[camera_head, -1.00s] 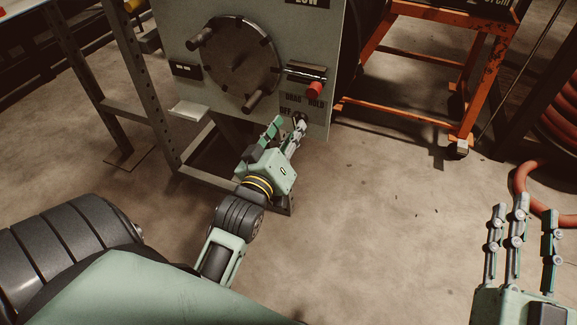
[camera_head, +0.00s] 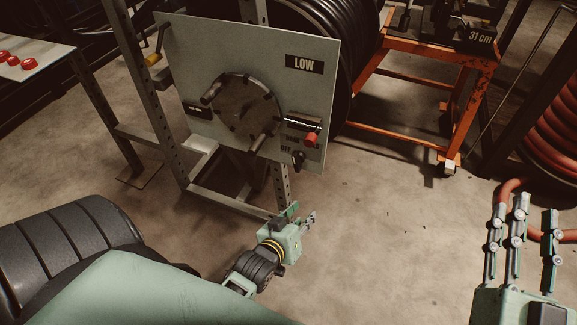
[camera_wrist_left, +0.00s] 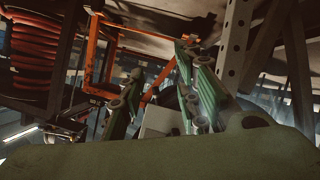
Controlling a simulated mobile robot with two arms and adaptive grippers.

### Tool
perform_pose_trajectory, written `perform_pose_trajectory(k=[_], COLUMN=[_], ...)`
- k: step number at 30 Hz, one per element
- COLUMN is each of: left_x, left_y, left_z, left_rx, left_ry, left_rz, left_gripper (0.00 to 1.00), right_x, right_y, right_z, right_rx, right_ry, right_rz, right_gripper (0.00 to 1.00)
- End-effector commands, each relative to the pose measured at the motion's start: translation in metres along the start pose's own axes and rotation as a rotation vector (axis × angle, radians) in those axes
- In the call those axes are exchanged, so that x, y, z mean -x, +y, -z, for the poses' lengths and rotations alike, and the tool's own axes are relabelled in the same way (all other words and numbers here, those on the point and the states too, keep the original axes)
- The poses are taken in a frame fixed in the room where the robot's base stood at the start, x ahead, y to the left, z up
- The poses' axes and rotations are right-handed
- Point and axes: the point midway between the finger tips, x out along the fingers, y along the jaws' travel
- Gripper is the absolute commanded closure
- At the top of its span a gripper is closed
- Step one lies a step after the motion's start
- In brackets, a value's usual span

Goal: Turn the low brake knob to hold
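The grey panel marked LOW (camera_head: 272,57) stands upright on a metal frame. The small black brake knob (camera_head: 298,160) sits near its lower right edge, beneath small dark labels. The labels are too small and partly covered to read, so I cannot tell the knob's setting. My left gripper (camera_head: 301,214) is below the knob and apart from it, fingers spread and empty. In the left wrist view its fingers (camera_wrist_left: 160,100) stand apart with nothing between them; the knob does not show there.
A red-tipped lever (camera_head: 310,139) sits just above the knob, and a round black disc with handles (camera_head: 243,107) is to its left. An orange cart (camera_head: 440,66) stands at the back right. Red hose (camera_head: 556,130) is coiled at the right. The middle floor is clear.

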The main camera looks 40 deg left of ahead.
Motion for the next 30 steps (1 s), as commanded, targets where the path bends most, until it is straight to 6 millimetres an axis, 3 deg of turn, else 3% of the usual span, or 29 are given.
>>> perform_pose_trajectory(k=[1,11,21,30], left_x=[0.004,0.021,0.056,0.083], left_y=[0.003,0.001,-0.009,-0.019], left_z=[-0.002,-0.058,-0.11,-0.14], left_rx=[-0.015,-0.111,-0.221,-0.288], left_ry=[-0.03,-0.216,-0.405,-0.513], left_rz=[0.004,0.02,0.031,0.035], left_gripper=[0.7,0.7,0.7,0.7], right_x=[-0.006,-0.022,-0.04,-0.048], right_y=[0.0,0.0,0.0,0.0], right_z=[0.015,0.063,0.111,0.135], right_rx=[0.0,0.0,0.0,0.0], right_ry=[0.0,0.0,0.0,0.0], right_rz=[0.0,0.0,0.0,0.0], right_gripper=[0.65,0.65,0.65,0.65])
